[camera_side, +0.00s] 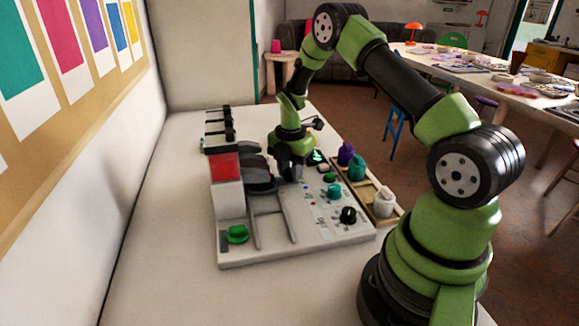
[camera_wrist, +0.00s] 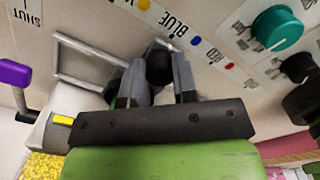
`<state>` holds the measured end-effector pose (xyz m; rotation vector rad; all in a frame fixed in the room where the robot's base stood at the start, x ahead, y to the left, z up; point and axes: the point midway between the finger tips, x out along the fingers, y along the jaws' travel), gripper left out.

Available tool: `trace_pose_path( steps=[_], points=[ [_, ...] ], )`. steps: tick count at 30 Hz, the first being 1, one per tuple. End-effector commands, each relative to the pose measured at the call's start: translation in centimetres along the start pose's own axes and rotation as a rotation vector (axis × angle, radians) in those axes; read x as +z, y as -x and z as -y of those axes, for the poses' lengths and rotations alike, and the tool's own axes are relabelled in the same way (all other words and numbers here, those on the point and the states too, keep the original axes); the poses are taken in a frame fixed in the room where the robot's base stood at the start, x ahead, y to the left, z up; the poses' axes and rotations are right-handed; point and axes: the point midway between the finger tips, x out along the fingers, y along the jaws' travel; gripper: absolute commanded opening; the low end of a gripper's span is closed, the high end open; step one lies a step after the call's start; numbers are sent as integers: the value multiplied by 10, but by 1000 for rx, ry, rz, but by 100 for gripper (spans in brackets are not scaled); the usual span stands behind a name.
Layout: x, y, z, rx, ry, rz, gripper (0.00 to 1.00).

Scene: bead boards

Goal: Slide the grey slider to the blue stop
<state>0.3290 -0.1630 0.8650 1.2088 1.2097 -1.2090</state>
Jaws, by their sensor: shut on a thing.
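My gripper (camera_side: 291,174) is down at the board (camera_side: 290,255), its fingers shut on the slider. In the wrist view the fingers (camera_wrist: 158,84) close on both sides of the slider's dark grey knob (camera_wrist: 159,62). A label strip (camera_wrist: 187,35) beside the knob carries yellow, blue and red dots with words. The knob is beside the part marked BLUE, close to the blue dot (camera_wrist: 195,40). I cannot tell whether it is exactly in line with that dot. In the side view my gripper hides the slider.
A teal knob (camera_wrist: 277,28) and dark knobs lie right of the strip in the wrist view. A purple handle (camera_wrist: 15,72) by the word SHUT is at the left. In the side view, a rack with purple, teal and white pots (camera_side: 383,203) borders the board's right side.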

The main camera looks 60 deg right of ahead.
Motion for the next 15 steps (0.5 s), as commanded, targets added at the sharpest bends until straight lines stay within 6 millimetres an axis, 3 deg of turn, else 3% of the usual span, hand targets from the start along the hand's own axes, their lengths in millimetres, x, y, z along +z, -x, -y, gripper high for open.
trace_pose_path(
  steps=[4,5,8,15],
  points=[
    [0,0,0,1,-1,0,0],
    [0,0,0,1,-1,0,29],
    [0,0,0,1,-1,0,52],
    [0,0,0,1,-1,0,53]
  ],
)
